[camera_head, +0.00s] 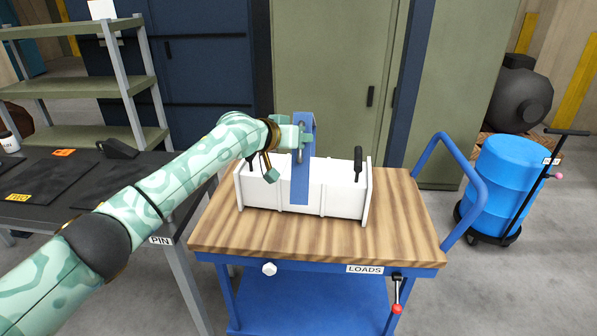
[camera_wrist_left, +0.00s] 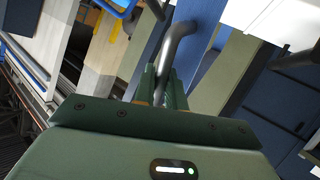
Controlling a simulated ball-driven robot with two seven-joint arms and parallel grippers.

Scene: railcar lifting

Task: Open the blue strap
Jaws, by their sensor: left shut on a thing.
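The blue strap (camera_head: 300,185) runs down the front of a white box (camera_head: 340,200) and rises in a band above the box top. A grey bent metal handle (camera_head: 299,156) sits at the strap's left edge. My left gripper (camera_head: 306,140) is at the strap's raised part, shut on this handle. In the left wrist view, the gripper's fingers (camera_wrist_left: 160,84) close around the grey handle (camera_wrist_left: 178,38), with the blue strap (camera_wrist_left: 207,22) just behind it. The strap's far side is hidden behind the box. My right gripper is not in view.
The box stands on a wooden-topped blue cart (camera_head: 415,225) labelled LOADS, with black handles on the box. A dark table (camera_head: 90,185) and green shelves (camera_head: 70,85) are at left. A blue drum (camera_head: 505,180) stands at right. Cabinets (camera_head: 320,60) line the back.

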